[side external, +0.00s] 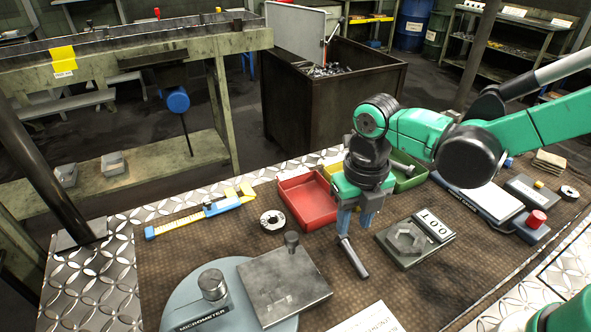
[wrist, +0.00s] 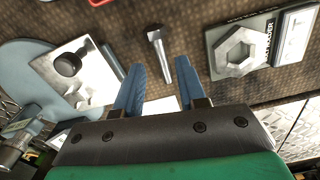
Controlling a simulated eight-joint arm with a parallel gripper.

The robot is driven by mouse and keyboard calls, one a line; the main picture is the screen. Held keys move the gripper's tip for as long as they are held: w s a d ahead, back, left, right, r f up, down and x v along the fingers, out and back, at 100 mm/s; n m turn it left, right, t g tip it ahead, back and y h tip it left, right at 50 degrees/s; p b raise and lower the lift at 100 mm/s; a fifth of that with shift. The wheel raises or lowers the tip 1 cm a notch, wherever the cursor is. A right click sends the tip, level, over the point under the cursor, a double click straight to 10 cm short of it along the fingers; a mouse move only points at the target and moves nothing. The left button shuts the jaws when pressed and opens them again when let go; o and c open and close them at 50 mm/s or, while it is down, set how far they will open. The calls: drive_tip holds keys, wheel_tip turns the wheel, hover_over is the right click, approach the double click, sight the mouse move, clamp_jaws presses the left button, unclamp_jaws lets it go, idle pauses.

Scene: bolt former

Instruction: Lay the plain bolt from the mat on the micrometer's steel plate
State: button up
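The plain bolt (side external: 354,258) lies on the brown mat (side external: 200,260), just below my gripper (side external: 353,230) in the side view. In the wrist view the bolt (wrist: 158,54) lies ahead of the fingers, its hex head farther away and its shank end toward the gap. My gripper (wrist: 158,92) is open and empty; its blue fingers stand apart. The micrometer's steel plate (side external: 270,290) sits on a round blue-grey base at the front left, with a dark knob near its far edge. The plate (wrist: 48,64) also shows at the left in the wrist view.
A red bin (side external: 305,200) and a green bin (side external: 412,178) stand behind. A ring (side external: 272,220) and a blue-and-yellow caliper (side external: 210,209) lie on the left. The mat between bolt and plate looks clear.

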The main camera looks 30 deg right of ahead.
sight(349, 246)
drive_tip(key=shift+a+f+n, duration=0.15)
drive_tip(key=shift+f+n, duration=0.25)
drive_tip(key=shift+n, duration=0.1)
drive_tip(key=shift+f, duration=2.25)
clamp_jaws()
drive_tip(key=shift+r, duration=1.8)
